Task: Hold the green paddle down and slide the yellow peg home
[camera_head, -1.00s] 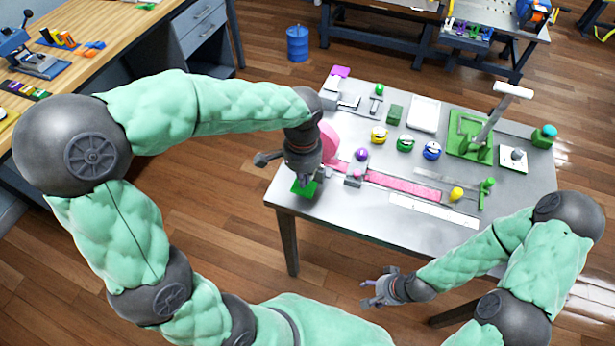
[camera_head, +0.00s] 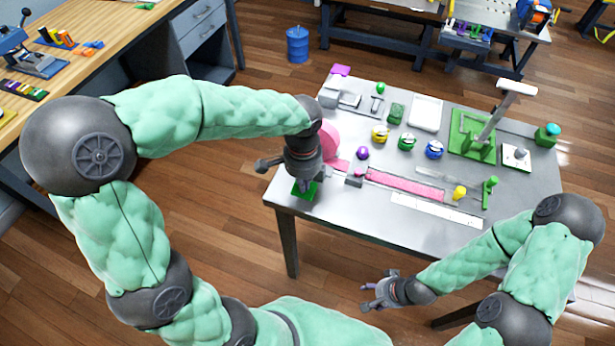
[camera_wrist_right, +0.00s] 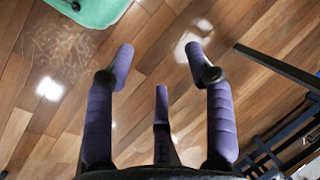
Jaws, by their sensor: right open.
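The green paddle (camera_head: 312,190) is a flat green piece at the near left corner of the metal table. My left gripper (camera_head: 303,186) points down at it from above and covers part of it. I cannot tell whether the fingers touch it or how wide they are. A small yellow piece (camera_head: 460,192), which looks like the yellow peg, stands beyond the right end of the pink strap (camera_head: 405,187). My right gripper (camera_head: 378,290) is open and empty, low in front of the table's near edge. In the right wrist view its purple fingers (camera_wrist_right: 160,70) are spread above the wooden floor.
A green post (camera_head: 490,192) stands right of the yellow piece. A white ruled strip (camera_head: 435,209) lies near the front edge. Yellow, green and blue round pieces (camera_head: 407,141) stand behind the strap. A green fixture with a tall lever (camera_head: 470,138) is at the back right.

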